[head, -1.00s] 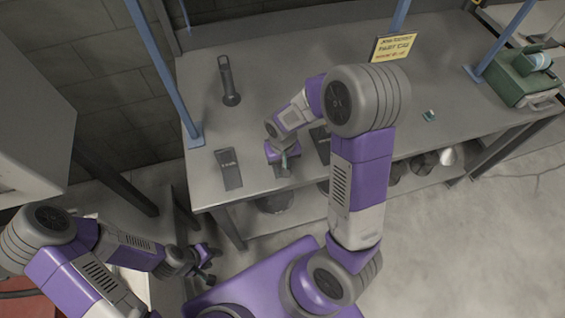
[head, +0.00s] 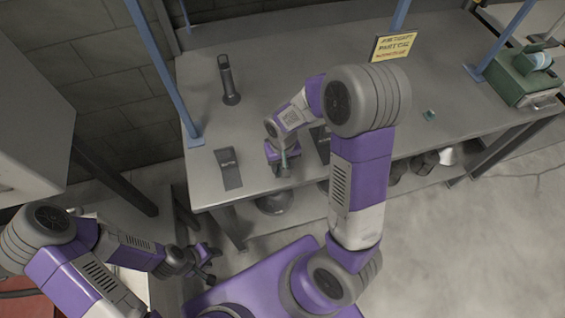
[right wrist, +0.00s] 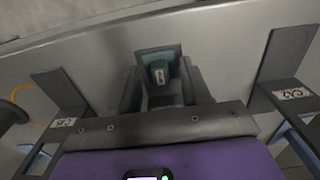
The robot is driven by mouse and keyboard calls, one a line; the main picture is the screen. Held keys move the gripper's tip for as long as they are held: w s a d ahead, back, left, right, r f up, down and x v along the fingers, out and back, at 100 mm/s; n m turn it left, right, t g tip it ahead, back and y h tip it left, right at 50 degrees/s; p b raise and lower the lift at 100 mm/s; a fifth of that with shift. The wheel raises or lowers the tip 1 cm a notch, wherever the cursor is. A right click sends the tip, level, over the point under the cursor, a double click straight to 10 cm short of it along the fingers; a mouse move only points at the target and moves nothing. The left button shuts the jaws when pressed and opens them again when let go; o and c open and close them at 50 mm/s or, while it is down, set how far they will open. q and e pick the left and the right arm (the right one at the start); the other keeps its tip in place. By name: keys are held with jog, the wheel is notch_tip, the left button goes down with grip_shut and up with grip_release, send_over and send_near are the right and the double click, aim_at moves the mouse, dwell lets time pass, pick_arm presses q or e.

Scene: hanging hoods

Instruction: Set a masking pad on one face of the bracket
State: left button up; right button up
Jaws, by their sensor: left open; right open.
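In the right wrist view, a teal piece with a white label (right wrist: 160,76) sits in a dark grey surround between my right gripper's fingers (right wrist: 161,92). I cannot tell whether it is the pad or part of the bracket. The fingers are open on either side of it; contact is unclear. In the head view my right gripper (head: 284,168) is low over the table's front part, and what is between its fingers is too small to tell. A small teal piece (head: 429,115) lies farther right on the table. My left gripper (head: 206,262) is open and empty, off the table's front left.
A dark labelled plate (head: 228,168) lies left of my right gripper; another (head: 320,143) is partly behind my arm. A dark upright tool (head: 229,80), a yellow sign (head: 393,46) and a green box (head: 525,78) stand on the grey table (head: 275,65). Blue posts rise at its edges.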

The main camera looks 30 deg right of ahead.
notch_tip(320, 180, up, 8)
jog(key=shift+f+p, duration=0.2)
jog(key=shift+p, duration=0.7)
pick_arm(q)
jog(key=shift+r, duration=0.9)
